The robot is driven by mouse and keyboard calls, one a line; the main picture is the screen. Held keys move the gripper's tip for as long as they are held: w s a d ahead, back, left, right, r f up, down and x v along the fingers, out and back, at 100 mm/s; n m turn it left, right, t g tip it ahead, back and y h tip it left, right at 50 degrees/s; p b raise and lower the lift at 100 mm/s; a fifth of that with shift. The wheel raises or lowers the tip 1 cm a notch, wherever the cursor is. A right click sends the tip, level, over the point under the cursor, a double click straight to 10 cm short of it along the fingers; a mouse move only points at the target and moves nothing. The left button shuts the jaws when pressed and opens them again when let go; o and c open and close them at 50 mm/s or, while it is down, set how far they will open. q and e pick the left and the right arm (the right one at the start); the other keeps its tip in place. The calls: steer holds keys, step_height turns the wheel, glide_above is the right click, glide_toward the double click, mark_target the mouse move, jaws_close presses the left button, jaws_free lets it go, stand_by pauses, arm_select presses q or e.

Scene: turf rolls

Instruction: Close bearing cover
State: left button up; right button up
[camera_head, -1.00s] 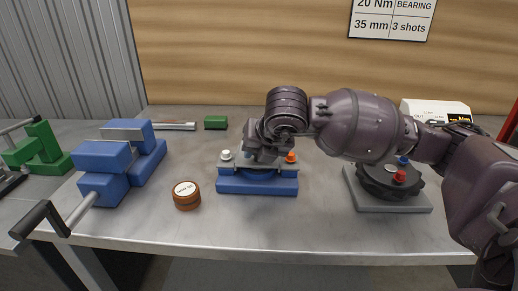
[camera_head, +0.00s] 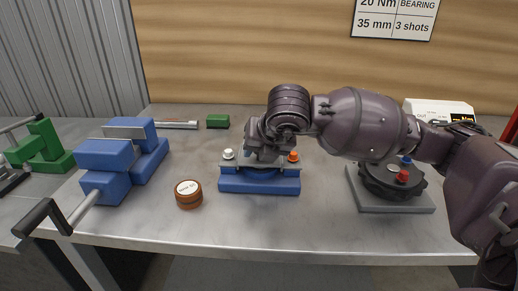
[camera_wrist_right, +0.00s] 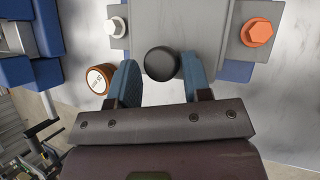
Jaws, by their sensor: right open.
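The bearing block (camera_head: 259,184) is blue and stands on the bench in the middle of the head view. Its grey cover (camera_wrist_right: 197,22) lies across the top, with a white bolt head (camera_wrist_right: 115,27) on one side and an orange bolt head (camera_wrist_right: 257,32) on the other. A round black knob (camera_wrist_right: 162,64) shows at the cover's near edge in the right wrist view. My right gripper (camera_wrist_right: 160,62) is open, its blue fingers on either side of the knob with small gaps. In the head view my right gripper (camera_head: 262,152) hides the cover's middle. My left gripper is out of view.
A brown round tin (camera_head: 188,195) and a blue vise (camera_head: 105,155) are to the left. A dark round fixture on a grey plate (camera_head: 392,205) is to the right. A green block (camera_head: 217,121) lies behind. The bench front is clear.

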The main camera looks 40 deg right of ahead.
steer(key=d+p+v, duration=0.1)
steer(key=p+v, duration=0.1)
steer(key=v, duration=0.8)
steer(key=shift+s+a+r, duration=0.2)
steer(key=shift+a+r, duration=0.05)
steer(key=shift+a, duration=0.3)
